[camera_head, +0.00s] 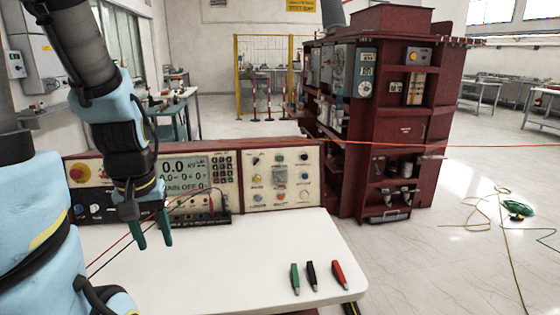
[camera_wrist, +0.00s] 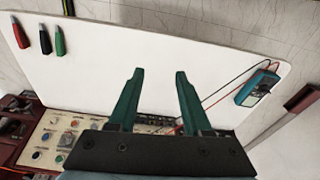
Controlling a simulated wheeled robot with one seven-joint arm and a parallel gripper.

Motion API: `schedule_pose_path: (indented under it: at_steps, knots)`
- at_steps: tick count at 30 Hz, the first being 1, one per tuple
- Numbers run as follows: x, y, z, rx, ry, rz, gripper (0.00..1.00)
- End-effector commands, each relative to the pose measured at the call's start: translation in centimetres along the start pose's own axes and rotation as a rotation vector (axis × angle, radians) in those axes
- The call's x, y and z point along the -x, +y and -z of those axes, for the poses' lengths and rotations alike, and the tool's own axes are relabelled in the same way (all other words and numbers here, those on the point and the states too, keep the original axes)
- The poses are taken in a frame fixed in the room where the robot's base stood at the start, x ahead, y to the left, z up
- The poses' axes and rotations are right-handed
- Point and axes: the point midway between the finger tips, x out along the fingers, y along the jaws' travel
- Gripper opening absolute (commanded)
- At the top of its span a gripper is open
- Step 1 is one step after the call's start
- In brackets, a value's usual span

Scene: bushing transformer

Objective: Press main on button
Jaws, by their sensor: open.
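The control console (camera_head: 150,157) stands at the back of a white table, with a lit display (camera_head: 185,172) whose text seems to end in "AIN OFF". Its right panel (camera_head: 281,180) has several small coloured buttons and knobs; their labels are too small to read, so I cannot tell which is main on. Part of the panel also shows at lower left in the wrist view (camera_wrist: 62,137). My gripper (camera_head: 150,236) is open and empty, pointing down in front of the console, left of the right panel and apart from it. Its green fingers are spread in the wrist view (camera_wrist: 160,74).
A red emergency knob (camera_head: 77,173) sits at the console's left. Green (camera_head: 295,278), black (camera_head: 311,275) and red (camera_head: 339,274) clips lie on the white table (camera_head: 230,265). A teal meter (camera_wrist: 257,88) with leads shows in the wrist view.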

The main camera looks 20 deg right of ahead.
Motion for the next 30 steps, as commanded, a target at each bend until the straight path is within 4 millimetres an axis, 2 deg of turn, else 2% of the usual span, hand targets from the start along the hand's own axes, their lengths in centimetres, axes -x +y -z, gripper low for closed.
schedule_pose_path:
  at_steps: [2, 12, 30]
  knots:
    - [0.00, 0.00, 0.00, 0.000, 0.000, 0.000, 0.39]
    - [0.00, 0.00, 0.00, 0.000, 0.000, 0.000, 0.01]
    - [0.00, 0.00, 0.00, 0.000, 0.000, 0.000, 0.00]
